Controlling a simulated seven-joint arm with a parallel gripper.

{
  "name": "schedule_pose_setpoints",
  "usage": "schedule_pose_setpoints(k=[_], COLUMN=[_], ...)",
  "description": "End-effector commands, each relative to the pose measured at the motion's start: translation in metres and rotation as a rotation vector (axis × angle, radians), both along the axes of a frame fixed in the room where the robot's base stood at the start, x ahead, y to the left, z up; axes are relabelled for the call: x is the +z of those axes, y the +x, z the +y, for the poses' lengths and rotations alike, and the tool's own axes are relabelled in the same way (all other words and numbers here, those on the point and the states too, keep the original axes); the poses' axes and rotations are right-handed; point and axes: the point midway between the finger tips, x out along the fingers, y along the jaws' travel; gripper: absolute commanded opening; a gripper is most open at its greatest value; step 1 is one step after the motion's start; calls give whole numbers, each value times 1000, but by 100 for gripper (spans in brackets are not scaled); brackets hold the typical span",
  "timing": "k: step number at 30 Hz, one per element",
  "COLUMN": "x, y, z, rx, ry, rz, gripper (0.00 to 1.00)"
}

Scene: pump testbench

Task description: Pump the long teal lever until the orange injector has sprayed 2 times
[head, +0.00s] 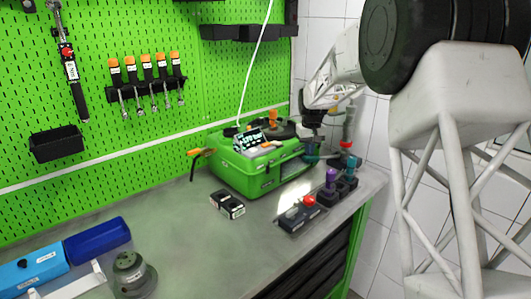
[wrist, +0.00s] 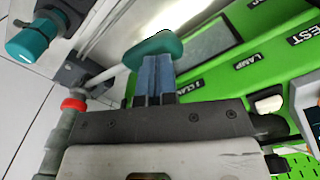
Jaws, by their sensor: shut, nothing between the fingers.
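The teal lever's grip (wrist: 158,46) is at the top middle of the wrist view, with a pale rod running left to a dark joint. In the head view its teal end (head: 311,155) shows at the right of the green test bench. My gripper (wrist: 154,62) is shut and empty, its blue-grey fingertips overlapping the grip's lower edge; I cannot tell whether they touch it. In the head view my gripper (head: 313,138) is partly hidden beside the bench. An orange-tipped nozzle (head: 196,152) sticks out left of the bench, and another orange part (head: 273,118) stands on top. No spray shows.
The green test bench (head: 240,178) with a lit display (head: 248,138) stands on the grey worktop. A dark block with a red button (head: 309,200) and purple and teal knobs is in front. A red-ringed grey post (wrist: 72,105) stands close left of my gripper.

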Motion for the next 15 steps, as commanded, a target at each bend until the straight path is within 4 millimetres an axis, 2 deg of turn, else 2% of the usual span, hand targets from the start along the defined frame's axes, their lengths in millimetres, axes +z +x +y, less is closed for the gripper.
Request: schedule_pose_setpoints(k=[15], x=[34], y=[0], z=[0], rx=[0], ry=[0], rz=[-1], gripper=[0])
